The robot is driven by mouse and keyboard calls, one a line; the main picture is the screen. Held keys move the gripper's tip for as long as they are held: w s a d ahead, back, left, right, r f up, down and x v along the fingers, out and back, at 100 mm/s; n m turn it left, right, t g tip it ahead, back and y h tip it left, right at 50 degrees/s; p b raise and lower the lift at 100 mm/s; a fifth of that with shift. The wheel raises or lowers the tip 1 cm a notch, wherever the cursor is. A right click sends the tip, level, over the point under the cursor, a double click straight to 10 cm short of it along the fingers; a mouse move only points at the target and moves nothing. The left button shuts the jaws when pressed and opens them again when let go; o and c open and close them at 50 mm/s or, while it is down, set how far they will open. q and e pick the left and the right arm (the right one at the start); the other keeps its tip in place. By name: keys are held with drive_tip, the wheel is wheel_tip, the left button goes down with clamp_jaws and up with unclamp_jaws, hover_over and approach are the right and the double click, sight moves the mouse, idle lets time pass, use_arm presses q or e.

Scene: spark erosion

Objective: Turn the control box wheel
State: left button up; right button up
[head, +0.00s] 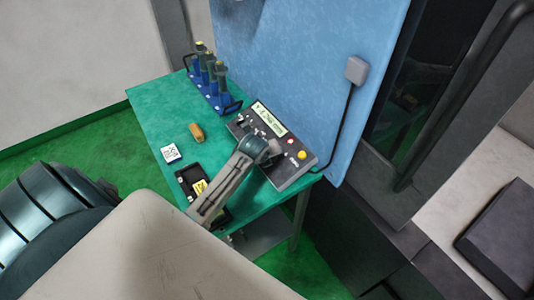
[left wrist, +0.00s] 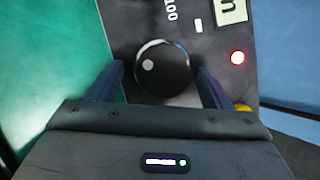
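The control box (head: 297,176) is a dark panel with a lit display on the right part of the green table, beside the blue panel. Its wheel (left wrist: 162,68) is a round black knob with a pale dot, seen in the left wrist view. My left gripper (head: 270,151) is over the box in the head view and hides the wheel there. In the left wrist view my left gripper (left wrist: 160,85) is open, with one finger on each side of the wheel. Small gaps show between the fingers and the wheel. My right gripper is not in view.
The green table (head: 158,112) also holds a blue rack (head: 228,106) with several tools, a brownish-yellow object (head: 196,132), a white labelled block (head: 171,153) and a black tray (head: 187,176). A blue panel (head: 300,60) stands behind.

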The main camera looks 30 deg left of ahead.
use_arm(q)
drive_tip(key=shift+w+r, duration=0.15)
drive_tip(key=shift+s+r, duration=0.25)
drive_tip(key=shift+r, duration=0.15)
drive_tip(key=b+v, duration=0.3)
drive_tip(key=v, duration=0.6)
drive_tip(key=shift+s+d+r, duration=0.15)
drive_tip(key=shift+s+r, duration=0.1)
drive_tip(key=shift+s, duration=0.05)
